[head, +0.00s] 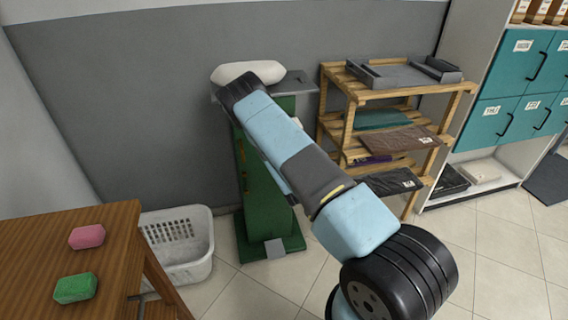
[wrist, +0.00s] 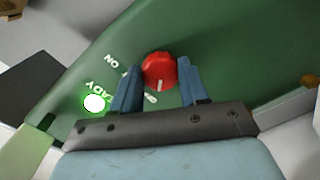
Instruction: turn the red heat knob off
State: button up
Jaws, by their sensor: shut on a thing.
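The red heat knob (wrist: 160,71) is on a green panel (wrist: 225,50) in the wrist view. It is round, with a pale pointer line on its face toward the bottom of the picture. My gripper (wrist: 158,75) has its two blue fingers on either side of the knob, shut on it. White lettering reading "ON" and "READY" shows upside down on the panel, and other lettering is partly hidden by the fingers. A lit white-green lamp (wrist: 94,103) sits by "READY". In the head view my arm hides the knob and the gripper, in front of the green press (head: 262,190).
A white padded top (head: 248,71) is on the press. A wooden shelf (head: 335,110) with folded cloths stands to its right. A white basket (head: 185,260) and a wooden table (head: 40,235) with a pink and a green sponge are at left. Tiled floor is clear at lower right.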

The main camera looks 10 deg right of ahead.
jog(key=shift+a+f, duration=0.1)
jog(key=shift+a, duration=0.05)
jog(key=o, duration=1.1)
jog(key=shift+c, duration=0.2)
jog(key=s, duration=1.3)
jog(key=shift+s+r, duration=0.35)
jog(key=shift+s, duration=0.05)
